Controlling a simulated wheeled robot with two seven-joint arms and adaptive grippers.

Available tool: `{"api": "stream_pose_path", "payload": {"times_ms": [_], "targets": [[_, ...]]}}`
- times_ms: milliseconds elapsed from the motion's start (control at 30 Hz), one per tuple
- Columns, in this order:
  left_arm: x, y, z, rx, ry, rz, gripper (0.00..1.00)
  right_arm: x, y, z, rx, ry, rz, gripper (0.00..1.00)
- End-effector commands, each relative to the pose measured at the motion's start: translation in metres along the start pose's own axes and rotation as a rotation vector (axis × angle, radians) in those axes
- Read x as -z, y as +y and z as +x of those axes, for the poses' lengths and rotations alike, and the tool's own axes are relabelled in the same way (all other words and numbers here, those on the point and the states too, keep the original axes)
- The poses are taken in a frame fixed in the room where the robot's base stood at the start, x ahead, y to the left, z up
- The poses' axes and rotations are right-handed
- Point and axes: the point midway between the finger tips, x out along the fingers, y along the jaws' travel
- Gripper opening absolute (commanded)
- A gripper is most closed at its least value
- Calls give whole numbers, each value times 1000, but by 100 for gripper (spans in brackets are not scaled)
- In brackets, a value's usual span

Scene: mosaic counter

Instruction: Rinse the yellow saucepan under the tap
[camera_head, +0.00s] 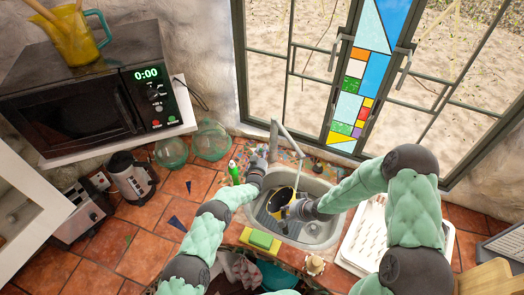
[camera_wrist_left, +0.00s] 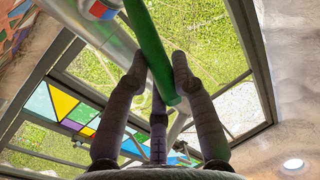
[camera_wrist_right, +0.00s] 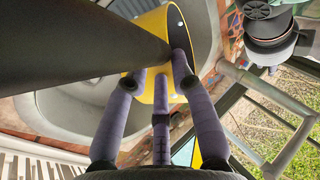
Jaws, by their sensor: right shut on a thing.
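The yellow saucepan (camera_head: 281,196) is in the sink (camera_head: 326,234), below the tap (camera_head: 275,137). A thin pale streak runs down from the spout; I cannot tell surely that it is water. My right gripper (camera_head: 298,209) is shut on the saucepan's dark handle (camera_wrist_right: 75,62); the yellow wall (camera_wrist_right: 162,20) shows beyond it in the right wrist view. My left gripper (camera_head: 259,161) is beside the tap. In the left wrist view a green rod (camera_wrist_left: 150,45), apparently the tap lever, passes between its parted fingers (camera_wrist_left: 160,65); contact is unclear. A red and blue mark (camera_wrist_left: 102,10) is on the tap.
A green bottle (camera_head: 233,172) stands left of the sink. A sponge (camera_head: 261,240) lies at its front left edge. A white drying rack (camera_head: 367,239) is on the right. Glass jars (camera_head: 211,140), a microwave (camera_head: 75,108) and a kettle (camera_head: 132,178) are left; windows are behind.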

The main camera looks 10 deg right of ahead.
Motion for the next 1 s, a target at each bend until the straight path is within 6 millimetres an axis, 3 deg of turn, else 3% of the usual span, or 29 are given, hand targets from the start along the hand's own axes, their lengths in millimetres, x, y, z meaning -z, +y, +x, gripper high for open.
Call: {"api": "stream_pose_path", "payload": {"times_ms": [333,1000], "targets": [[4,-2,5,-8,-48,-11,0,2,-1,0,2,4,-2,0],[13,-16,35,-57,-385,-97,0,2,-1,0,2,4,-2,0]]}}
